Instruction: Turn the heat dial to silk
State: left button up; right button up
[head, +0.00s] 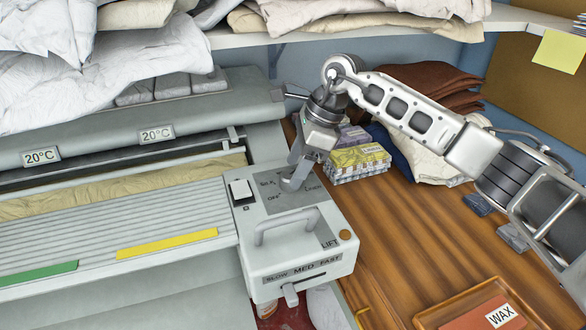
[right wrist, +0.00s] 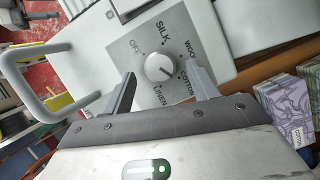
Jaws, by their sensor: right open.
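The heat dial (right wrist: 160,67) is a round white knob on a grey plate, marked OFF, SILK, WOOL, COTTON and LINEN, in the right wrist view. A dark line on the knob seems to run toward the COTTON side, away from SILK. My right gripper (right wrist: 160,74) is open, one finger on each side of the knob in that view. Contact cannot be told. My left gripper is not in view.
A lift handle (head: 287,226) stands up in front of the dial plate, and a white rocker switch (head: 241,189) sits left of it. A WAX tray (head: 478,308) is at front right.

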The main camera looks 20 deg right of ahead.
jog(key=shift+x, duration=1.15)
jog(key=c, duration=1)
